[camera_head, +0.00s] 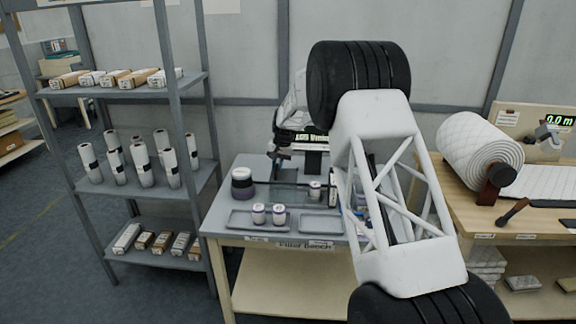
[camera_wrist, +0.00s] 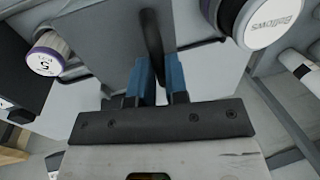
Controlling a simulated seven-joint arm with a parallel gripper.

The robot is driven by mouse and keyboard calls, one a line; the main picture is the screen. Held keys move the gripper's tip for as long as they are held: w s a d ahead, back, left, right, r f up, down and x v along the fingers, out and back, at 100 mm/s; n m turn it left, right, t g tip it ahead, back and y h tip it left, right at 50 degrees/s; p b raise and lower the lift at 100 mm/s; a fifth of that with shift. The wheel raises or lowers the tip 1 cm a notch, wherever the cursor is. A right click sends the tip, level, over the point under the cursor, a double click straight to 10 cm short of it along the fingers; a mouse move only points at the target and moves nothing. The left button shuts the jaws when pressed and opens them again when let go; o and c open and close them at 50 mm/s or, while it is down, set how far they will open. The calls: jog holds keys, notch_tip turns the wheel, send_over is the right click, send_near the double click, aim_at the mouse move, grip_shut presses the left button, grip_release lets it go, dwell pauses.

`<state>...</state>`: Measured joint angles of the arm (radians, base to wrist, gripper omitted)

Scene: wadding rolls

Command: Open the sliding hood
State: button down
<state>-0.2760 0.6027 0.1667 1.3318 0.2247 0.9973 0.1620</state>
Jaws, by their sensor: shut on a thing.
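In the wrist view, my gripper (camera_wrist: 160,78) has its blue fingers shut on a dark upright bar (camera_wrist: 152,32), which looks like the hood's handle. A flat grey surface (camera_wrist: 105,40) lies beside the bar. My arm also hides most of my gripper there. How far the hood has slid I cannot tell.
Two small jars (camera_head: 268,214) stand on a tray at the bench front, beside an empty tray (camera_head: 320,224). Shelves (camera_head: 140,190) stand left. A bench with a wadding roll (camera_head: 468,150) stands right.

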aim_at(281, 175)
jog(key=c, duration=1.1)
grip_release()
jog(key=shift+r, duration=0.15)
jog(key=shift+d+r, duration=0.25)
jog(key=shift+r, duration=1)
jog(key=shift+d+r, duration=0.2)
jog(key=shift+r, duration=1)
jog(key=shift+d+r, duration=0.25)
jog(key=shift+r, duration=1)
jog(key=shift+d+r, duration=0.1)
